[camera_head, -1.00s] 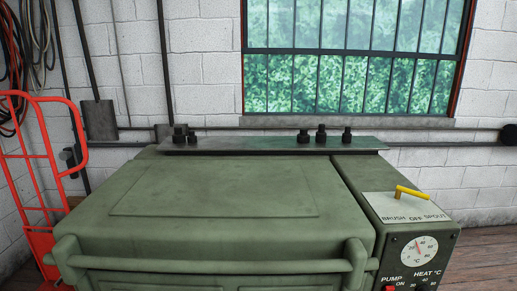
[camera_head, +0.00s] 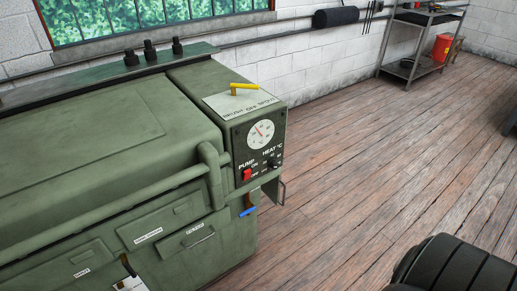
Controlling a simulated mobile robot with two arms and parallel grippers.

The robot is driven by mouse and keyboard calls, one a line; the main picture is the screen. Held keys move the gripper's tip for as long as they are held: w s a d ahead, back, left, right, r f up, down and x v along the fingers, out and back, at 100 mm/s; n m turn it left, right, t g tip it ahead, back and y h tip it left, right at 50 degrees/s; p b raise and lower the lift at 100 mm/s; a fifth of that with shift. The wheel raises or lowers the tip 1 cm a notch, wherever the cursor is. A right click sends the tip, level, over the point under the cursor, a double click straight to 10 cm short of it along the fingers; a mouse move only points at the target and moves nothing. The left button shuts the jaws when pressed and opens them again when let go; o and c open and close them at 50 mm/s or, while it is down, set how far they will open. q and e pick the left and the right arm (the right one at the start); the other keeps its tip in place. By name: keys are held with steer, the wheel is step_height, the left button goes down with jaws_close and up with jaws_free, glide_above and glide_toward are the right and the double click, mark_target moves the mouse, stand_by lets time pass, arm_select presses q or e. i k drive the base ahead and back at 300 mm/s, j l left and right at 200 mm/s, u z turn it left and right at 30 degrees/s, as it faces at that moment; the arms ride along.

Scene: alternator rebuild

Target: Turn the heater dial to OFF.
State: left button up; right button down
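The green parts washer (camera_head: 110,130) fills the left of the view. Its control panel (camera_head: 243,146) is on the front right end. The heater dial (camera_head: 274,163) is a small black knob under the "HEAT °C" label. Its pointer setting is too small to read. A red pump switch (camera_head: 247,175) sits to its left. A round white temperature gauge (camera_head: 260,134) with a red needle is above them. Neither of my grippers is in view.
A yellow selector handle (camera_head: 244,87) stands on the panel's top. A green rail bar (camera_head: 209,170) and a metal loop (camera_head: 281,190) stick out near the panel. Wooden floor (camera_head: 350,170) is open to the right. A metal shelf (camera_head: 415,50) stands farther back.

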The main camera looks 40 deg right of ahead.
mark_target(273, 163)
steer(key=z, duration=1.25)
steer(key=i+l, duration=0.15)
steer(key=u, duration=0.05)
